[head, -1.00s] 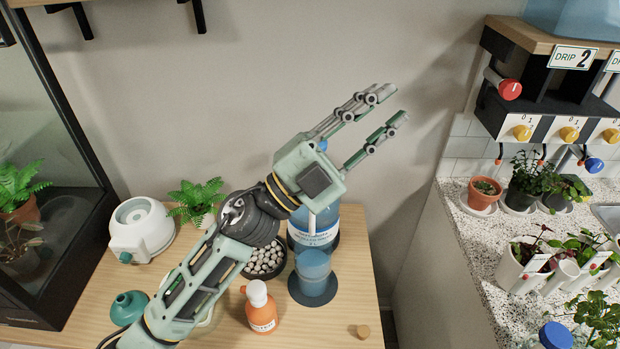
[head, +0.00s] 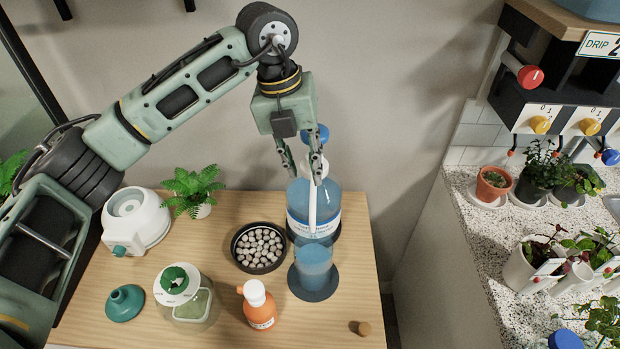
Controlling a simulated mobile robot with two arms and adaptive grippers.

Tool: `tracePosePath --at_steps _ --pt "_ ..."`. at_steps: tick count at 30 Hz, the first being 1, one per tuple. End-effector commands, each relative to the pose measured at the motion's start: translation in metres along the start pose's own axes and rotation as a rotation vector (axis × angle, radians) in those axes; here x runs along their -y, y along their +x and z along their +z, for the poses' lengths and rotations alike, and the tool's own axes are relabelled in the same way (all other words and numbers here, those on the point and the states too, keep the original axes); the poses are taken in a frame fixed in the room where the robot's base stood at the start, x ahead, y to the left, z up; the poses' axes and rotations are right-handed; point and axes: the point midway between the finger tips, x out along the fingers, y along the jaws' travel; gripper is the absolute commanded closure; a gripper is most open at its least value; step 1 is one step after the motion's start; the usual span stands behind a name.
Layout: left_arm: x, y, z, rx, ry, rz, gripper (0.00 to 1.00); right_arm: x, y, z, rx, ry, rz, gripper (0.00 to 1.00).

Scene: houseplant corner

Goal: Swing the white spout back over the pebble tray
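The white spout (head: 312,208) belongs to the big blue bottle (head: 328,198) with a blue knob (head: 318,133) on top. The spout points toward the front of the table, with its end over or near the blue cup (head: 313,258), to the right of the pebble tray. The pebble tray (head: 236,255) is a round black dish of pale pebbles. My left gripper (head: 302,172) points down in front of the bottle near the spout's upper part, fingers apart with a gap between them. One finger overlaps the spout in the picture; I cannot tell whether they touch. My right gripper is not in view.
An orange bottle with white cap (head: 261,311), a green-lidded jar (head: 188,298), a teal funnel (head: 126,304), a white device (head: 136,222), a small fern (head: 195,187) and a cork (head: 360,328) stand on the table. Potted plants line the counter at right.

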Motion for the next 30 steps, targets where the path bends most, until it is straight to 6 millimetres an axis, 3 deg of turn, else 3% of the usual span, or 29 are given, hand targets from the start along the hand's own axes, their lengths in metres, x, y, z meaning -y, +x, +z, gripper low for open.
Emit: tracePosePath --at_steps 10,21,30 --pt "0.002 0.050 -0.001 -0.004 0.003 -0.004 0.73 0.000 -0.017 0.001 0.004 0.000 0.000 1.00" --pt "0.002 0.059 -0.001 -0.001 0.005 -0.005 0.73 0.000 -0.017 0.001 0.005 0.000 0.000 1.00" --pt "0.002 0.059 -0.001 -0.002 0.004 -0.005 0.98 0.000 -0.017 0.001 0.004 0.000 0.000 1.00"
